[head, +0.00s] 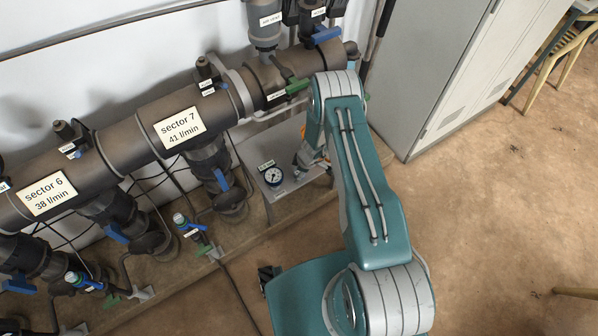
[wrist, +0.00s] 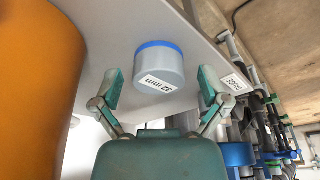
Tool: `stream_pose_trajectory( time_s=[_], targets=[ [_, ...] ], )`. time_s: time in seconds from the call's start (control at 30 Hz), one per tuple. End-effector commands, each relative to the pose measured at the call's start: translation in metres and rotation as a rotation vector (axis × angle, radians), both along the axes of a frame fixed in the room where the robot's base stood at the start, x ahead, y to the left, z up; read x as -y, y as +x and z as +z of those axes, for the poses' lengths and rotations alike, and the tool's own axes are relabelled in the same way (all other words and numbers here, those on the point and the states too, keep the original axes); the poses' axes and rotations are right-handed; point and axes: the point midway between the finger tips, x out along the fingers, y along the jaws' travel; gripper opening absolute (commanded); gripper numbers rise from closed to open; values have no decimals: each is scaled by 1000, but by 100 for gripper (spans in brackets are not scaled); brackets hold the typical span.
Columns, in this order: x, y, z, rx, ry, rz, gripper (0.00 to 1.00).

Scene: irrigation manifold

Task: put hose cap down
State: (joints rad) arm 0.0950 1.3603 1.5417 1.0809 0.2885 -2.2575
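The hose cap (wrist: 160,72) is a short grey cylinder with a blue rim and a white size label, upside down in the wrist view. It shows against a grey plate, with its blue rim toward the plate. My gripper (wrist: 157,86) is open, one finger on each side of the cap, with a visible gap at both sides. The grey plate (wrist: 107,40) also shows in the head view (head: 290,189), with a round gauge on it. In the head view my own arm hides the gripper and the cap.
A large orange cylinder (wrist: 35,85) stands close at the left in the wrist view. In the head view a thick pipe (head: 125,143) with valves runs along the wall. A grey cabinet (head: 465,75) stands right of my arm. The brown floor at right is mostly clear.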

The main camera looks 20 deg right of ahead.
Motion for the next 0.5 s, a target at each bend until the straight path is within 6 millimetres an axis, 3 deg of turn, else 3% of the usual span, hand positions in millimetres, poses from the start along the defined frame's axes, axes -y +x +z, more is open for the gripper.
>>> stream_pose_trajectory(
  time_s=[0.27, 0.5],
  targets=[
    [1, 0, 5, 0, 0, 0, 95],
    [10, -4, 43, 3, -1, 0, 95]
  ],
)
